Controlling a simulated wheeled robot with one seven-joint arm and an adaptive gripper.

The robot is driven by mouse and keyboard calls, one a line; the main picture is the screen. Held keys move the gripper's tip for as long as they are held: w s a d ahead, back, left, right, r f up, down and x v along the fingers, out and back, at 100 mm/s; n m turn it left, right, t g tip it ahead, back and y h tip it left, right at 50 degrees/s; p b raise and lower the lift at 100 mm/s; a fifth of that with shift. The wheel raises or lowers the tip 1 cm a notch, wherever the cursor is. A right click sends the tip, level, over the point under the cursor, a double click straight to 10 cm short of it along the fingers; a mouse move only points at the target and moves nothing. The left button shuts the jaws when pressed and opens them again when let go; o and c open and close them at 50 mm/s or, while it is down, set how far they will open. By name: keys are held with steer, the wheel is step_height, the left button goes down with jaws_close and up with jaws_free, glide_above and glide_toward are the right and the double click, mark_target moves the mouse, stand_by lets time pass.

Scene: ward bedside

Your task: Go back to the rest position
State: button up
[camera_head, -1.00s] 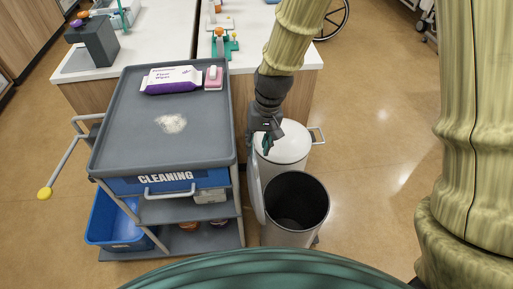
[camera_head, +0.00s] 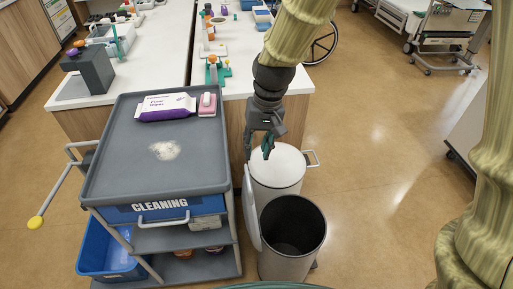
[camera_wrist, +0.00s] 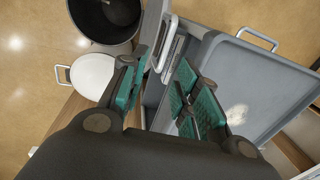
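My gripper (camera_head: 259,150) hangs at the right side of the cleaning cart, above the closed white-lidded bin (camera_head: 277,166). In the wrist view my gripper (camera_wrist: 165,100) has its green-padded fingers spread apart, with nothing between them. The fingers show the cart's edge and the bin lid beyond them. The gripper holds no object.
The grey cart (camera_head: 115,165) carries a wipes pack (camera_head: 166,107), a pink-and-white item (camera_head: 207,104) and a pale spill (camera_head: 165,150). An open bin (camera_head: 292,235) stands in front of the lidded one. Counters (camera_head: 165,40) lie behind. The floor (camera_head: 385,150) at right is clear.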

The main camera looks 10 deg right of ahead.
stand_by(0.3)
steer(key=s+d+f, duration=0.2)
steer(key=s+f, duration=0.1)
steer(key=f, duration=0.5)
steer(key=s+d+f, duration=0.2)
steer(key=f, duration=0.5)
steer(key=s+d+f, duration=0.2)
steer(key=s+f, duration=0.1)
steer(key=f, duration=0.5)
steer(key=s+d+f+h, duration=0.1)
steer(key=s+d+f, duration=0.1)
steer(key=s+f, duration=0.5)
steer(key=s+d+f, duration=0.3)
steer(key=s+f, duration=0.5)
steer(key=s, duration=0.4)
steer(key=shift+d+f+h, duration=0.2)
steer(key=shift+d+h, duration=0.15)
steer(key=shift+h, duration=0.05)
